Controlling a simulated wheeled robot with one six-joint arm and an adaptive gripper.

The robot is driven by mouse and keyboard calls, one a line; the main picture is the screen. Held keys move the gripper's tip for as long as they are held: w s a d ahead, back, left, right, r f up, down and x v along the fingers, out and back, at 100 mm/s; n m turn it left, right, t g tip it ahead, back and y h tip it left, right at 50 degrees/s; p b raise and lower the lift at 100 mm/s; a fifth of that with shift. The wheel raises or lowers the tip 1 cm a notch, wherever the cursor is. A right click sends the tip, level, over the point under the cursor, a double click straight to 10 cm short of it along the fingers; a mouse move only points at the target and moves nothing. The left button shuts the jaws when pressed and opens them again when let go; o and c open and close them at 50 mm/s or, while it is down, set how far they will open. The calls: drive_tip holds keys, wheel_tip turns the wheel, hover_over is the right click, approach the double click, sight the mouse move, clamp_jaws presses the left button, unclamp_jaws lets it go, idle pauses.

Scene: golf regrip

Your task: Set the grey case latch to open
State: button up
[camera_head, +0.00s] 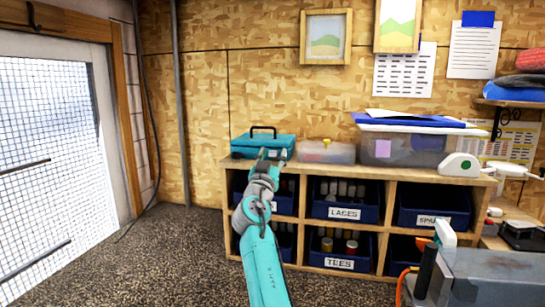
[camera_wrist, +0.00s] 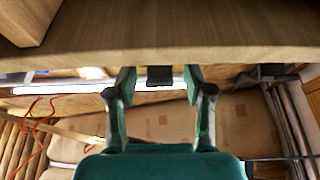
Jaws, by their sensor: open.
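A teal case (camera_head: 240,144) with a black handle stands at the left end of the wooden shelf top. My gripper (camera_head: 270,154) is in front of the case in the head view and covers part of its front. The grey case latch cannot be made out there. In the wrist view my gripper (camera_wrist: 159,75) is open, with its two fingers apart. A small dark grey block (camera_wrist: 160,76) shows between the fingertips, just below a wooden edge. I cannot tell whether it is the latch, or whether the fingers touch it.
The wooden shelf (camera_head: 303,213) holds several dark blue bins below its top. A clear small box (camera_head: 327,152) and a larger lidded tub (camera_head: 405,148) stand to the right of the case. The dark floor (camera_head: 160,250) at left is clear.

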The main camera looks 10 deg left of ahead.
clamp_jaws()
drive_tip(key=shift+s+d+f+t, duration=0.1)
drive_tip(key=shift+d+f+t, duration=0.1)
drive_tip(key=shift+t, duration=0.4)
drive_tip(key=shift+d+f+t, duration=0.1)
drive_tip(key=shift+f+t, duration=0.1)
drive_tip(key=shift+t, duration=0.4)
drive_tip(key=shift+s+a+f+t, duration=0.1)
drive_tip(key=shift+a+f+t, duration=0.05)
drive_tip(key=shift+t, duration=0.25)
unclamp_jaws()
drive_tip(key=shift+s+a+f, duration=0.1)
